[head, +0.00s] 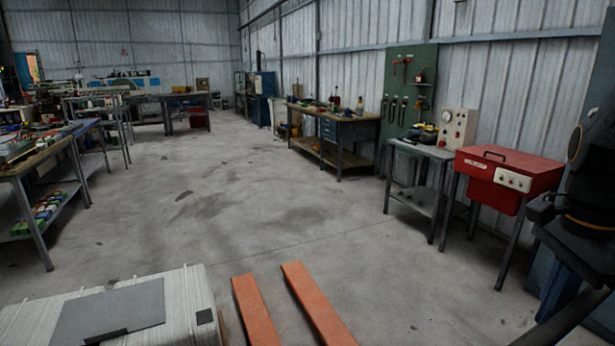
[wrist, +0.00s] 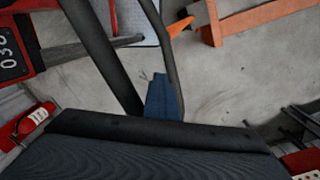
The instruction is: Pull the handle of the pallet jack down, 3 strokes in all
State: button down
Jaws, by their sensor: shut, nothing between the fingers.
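The pallet jack's two orange forks (head: 315,303) lie low over the floor at the bottom centre of the head view. In the wrist view, an orange beam (wrist: 250,16) crosses the upper right. A thick black bar (wrist: 103,55) and a thin curved black bar (wrist: 168,50) run down from the top edge; I cannot tell whether they belong to the jack's handle. A dark ribbed surface (wrist: 150,155) fills the bottom and hides what is below. I make out no gripper fingers in either view, and no contact with a handle.
A red box unit (head: 505,170) and a small grey table (head: 420,150) stand along the right wall. A workbench (head: 40,165) is at the left. The middle floor is clear.

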jog(key=w+a+r+p, duration=0.1)
jog(key=w+a+r, duration=0.1)
jog(key=w, duration=0.4)
jog(key=shift+a+p, duration=0.25)
jog(key=shift+p, duration=0.1)
jog(key=w+a+r+p, duration=0.1)
jog(key=w+a, duration=0.1)
jog(key=w, duration=0.4)
jog(key=shift+w+a+r+p, duration=0.2)
jog(key=shift+a+r+p, duration=0.05)
jog(key=shift+r+p, duration=0.1)
jog(key=w+a+r+p, duration=0.1)
jog(key=w+a, duration=0.1)
jog(key=w, duration=0.4)
jog(key=shift+w+a, duration=0.25)
jog(key=shift+a, duration=0.05)
jog(key=shift+r+p, duration=0.1)
jog(key=shift+p, duration=0.2)
